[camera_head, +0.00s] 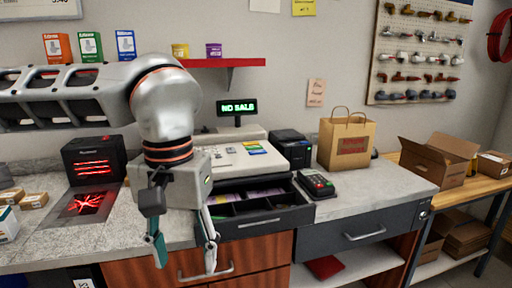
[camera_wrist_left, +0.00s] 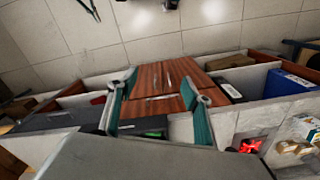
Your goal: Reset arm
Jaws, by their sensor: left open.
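My left arm comes in from the left across the head view, with its elbow bent and the forearm hanging down. My left gripper (camera_head: 184,252) points downward in front of the wooden drawer fronts, with its two fingers spread apart and nothing between them. In the left wrist view the open gripper (camera_wrist_left: 160,105) shows its teal finger pads on either side of the wooden drawer fronts (camera_wrist_left: 150,77). My right gripper cannot be made out in either view.
A cash register with an open drawer (camera_head: 262,220) stands on the counter (camera_head: 385,183), with a card terminal (camera_head: 316,184) and paper bag (camera_head: 346,141) to its right. A glowing red scanner (camera_head: 92,160) stands left. A red shelf (camera_head: 244,63) is on the wall. Floor (camera_wrist_left: 200,38) is open before the counter.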

